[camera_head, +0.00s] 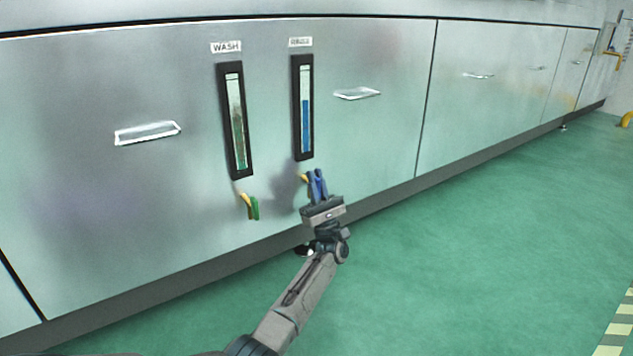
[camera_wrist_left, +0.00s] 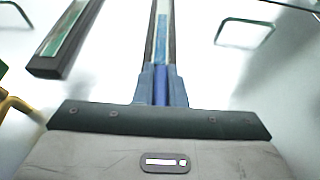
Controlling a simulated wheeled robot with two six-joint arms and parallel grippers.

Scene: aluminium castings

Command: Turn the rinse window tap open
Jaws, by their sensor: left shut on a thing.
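The rinse window (camera_head: 308,108) is a tall black-framed sight glass with blue liquid, under a small label on the steel cabinet front. Its tap is below it, with a yellow stub (camera_head: 303,178) and a blue handle, mostly covered by my fingers in the head view. My left gripper (camera_head: 317,182) comes up from below and is shut on the blue handle. In the left wrist view the blue handle (camera_wrist_left: 161,86) stands between my two fingers, in line with the window above. My right gripper is not in view.
The wash window (camera_head: 237,120) stands to the left, with its yellow tap and green handle (camera_head: 254,208) hanging below it. Handles project from the panels, one left (camera_head: 147,133) and one right (camera_head: 357,93) of the windows. The green floor (camera_head: 470,250) is clear to the right.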

